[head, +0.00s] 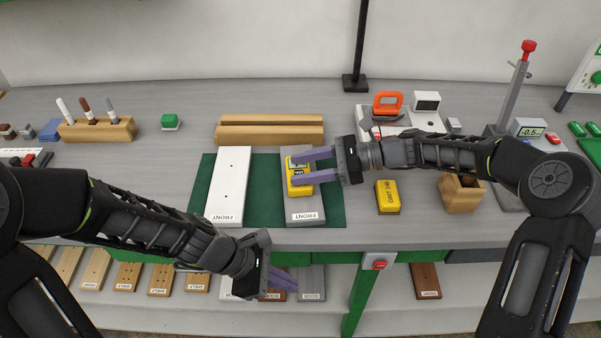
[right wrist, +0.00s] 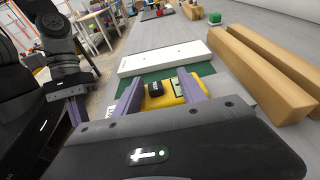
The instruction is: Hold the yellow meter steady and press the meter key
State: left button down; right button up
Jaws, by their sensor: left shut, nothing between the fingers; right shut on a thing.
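The yellow meter (head: 301,177) sits on a grey board (head: 304,207) marked FRONT, which lies on a green mat. My right gripper (head: 291,172) reaches in from the right and is shut on the meter, one purple finger on each side. The right wrist view shows the meter (right wrist: 167,98) between the fingers (right wrist: 160,82), with a dark raised part and a pale display on its face. I cannot tell for sure which part is the key. My left gripper (head: 295,284) is shut and empty, in front of the table edge, nearer and lower than the meter.
A white board (head: 229,187) lies left of the grey one. A yellow GRIT 240 block (head: 388,197) and a wooden box (head: 460,194) stand to the right. A long wooden block (head: 269,133) lies behind. Boards lie on a lower shelf (head: 341,290).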

pick_arm(q)
jog(key=w+d+r+m+t, duration=0.1)
jog(key=w+r+t, duration=0.4)
jog(key=w+r, duration=1.5)
notch_tip(320, 180, up, 4)
jog(key=shift+d+r, duration=0.1)
jog(key=shift+d, duration=0.3)
jog(key=shift+s, duration=0.1)
notch_tip(320, 180, down, 8)
jog(key=shift+f, duration=0.5)
jog(key=shift+f, duration=0.15)
dwell(0.6)
jog(key=shift+w+f, duration=0.35)
jog(key=shift+f, duration=0.1)
